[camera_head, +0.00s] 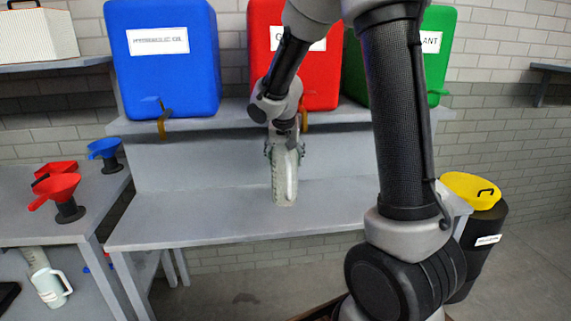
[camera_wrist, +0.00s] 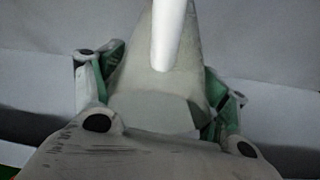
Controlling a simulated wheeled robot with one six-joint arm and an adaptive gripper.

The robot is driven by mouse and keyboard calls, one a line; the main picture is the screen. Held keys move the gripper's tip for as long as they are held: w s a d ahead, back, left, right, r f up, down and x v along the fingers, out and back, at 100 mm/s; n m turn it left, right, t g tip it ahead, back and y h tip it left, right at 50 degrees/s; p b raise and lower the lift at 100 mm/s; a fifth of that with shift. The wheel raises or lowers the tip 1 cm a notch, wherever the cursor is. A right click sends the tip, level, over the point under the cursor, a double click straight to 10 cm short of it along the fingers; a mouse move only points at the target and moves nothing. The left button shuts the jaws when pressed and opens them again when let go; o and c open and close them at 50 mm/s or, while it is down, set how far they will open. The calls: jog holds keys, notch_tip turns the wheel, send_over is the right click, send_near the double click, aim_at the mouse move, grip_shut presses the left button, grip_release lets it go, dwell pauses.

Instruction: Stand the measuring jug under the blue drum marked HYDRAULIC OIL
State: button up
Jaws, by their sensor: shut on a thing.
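The measuring jug (camera_head: 285,182), pale and marked with a scale, is upright in my gripper (camera_head: 284,150) over the lower bench. Whether its base touches the bench is unclear. In the wrist view my gripper (camera_wrist: 160,100) has a green-lined finger on each side of the jug (camera_wrist: 150,80), with a white bar, probably its handle, running up from it. The blue drum (camera_head: 165,80), labelled HYDRAULIC OIL, stands on the raised shelf to the left, its brass-coloured tap (camera_head: 163,122) hanging over the shelf edge. The jug is right of that tap, in front of the red drum (camera_head: 265,75).
The lower bench (camera_head: 180,215) is bare below the blue drum. A green drum (camera_head: 437,60) stands right, partly behind my arm. Red (camera_head: 55,190) and blue (camera_head: 103,150) funnels are on the left table, with another jug (camera_head: 50,288) below. A yellow-topped black bin (camera_head: 473,190) is right.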

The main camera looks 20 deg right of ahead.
aim_at(285, 177)
jog(key=shift+f, duration=1.8)
jog(key=shift+f, duration=0.15)
jog(key=o, duration=1.4)
